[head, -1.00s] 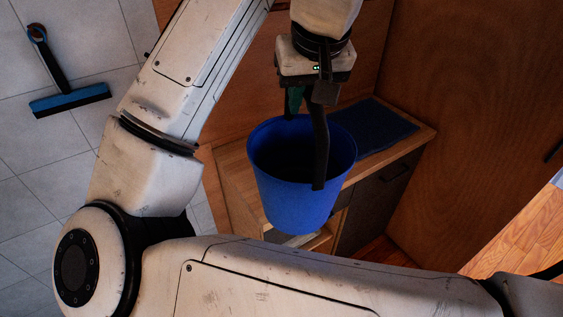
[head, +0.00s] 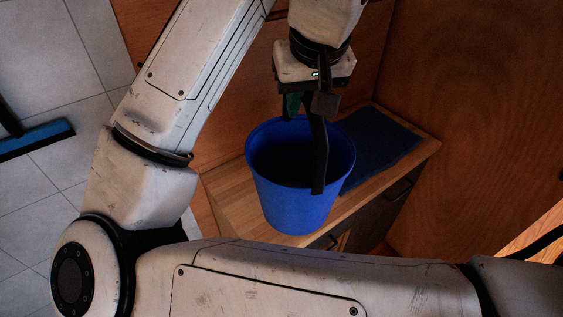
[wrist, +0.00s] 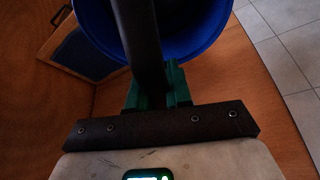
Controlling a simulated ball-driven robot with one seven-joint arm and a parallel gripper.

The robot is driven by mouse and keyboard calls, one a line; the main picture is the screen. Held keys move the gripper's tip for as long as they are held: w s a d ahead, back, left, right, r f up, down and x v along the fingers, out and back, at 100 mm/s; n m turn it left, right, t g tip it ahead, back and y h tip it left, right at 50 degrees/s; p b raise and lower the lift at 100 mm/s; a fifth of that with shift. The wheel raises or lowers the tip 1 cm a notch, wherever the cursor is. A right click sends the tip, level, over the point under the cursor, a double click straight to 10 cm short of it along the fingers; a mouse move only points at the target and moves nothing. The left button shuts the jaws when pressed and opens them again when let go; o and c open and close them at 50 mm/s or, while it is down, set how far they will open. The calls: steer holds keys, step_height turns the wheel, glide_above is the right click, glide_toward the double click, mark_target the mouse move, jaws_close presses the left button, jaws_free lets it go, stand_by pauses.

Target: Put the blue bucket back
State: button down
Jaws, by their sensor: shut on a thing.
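The blue bucket (head: 295,205) hangs upright from my gripper (head: 303,150) in the head view. The wrist view shows the bucket's rim (wrist: 205,45) beyond the finger. A dark blue mat (head: 375,150) lies on the cabinet top, right of and behind the bucket.
Wooden panels (head: 465,110) rise behind and right of the cabinet. A blue squeegee (head: 35,139) rests on the grey tiles at left. My arm covers the lower foreground. Bare cabinet top shows left and right of the bucket.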

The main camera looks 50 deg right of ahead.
glide_above(276, 121)
steer(key=d, duration=0.2)
step_height(276, 121, down, 4)
steer(key=w+p+x, duration=0.1)
steer(key=x, duration=0.8)
steer(key=shift+f, duration=0.3)
steer(key=c, duration=1)
jaws_free()
steer(key=shift+c, duration=0.2)
steer(key=v, duration=1.2)
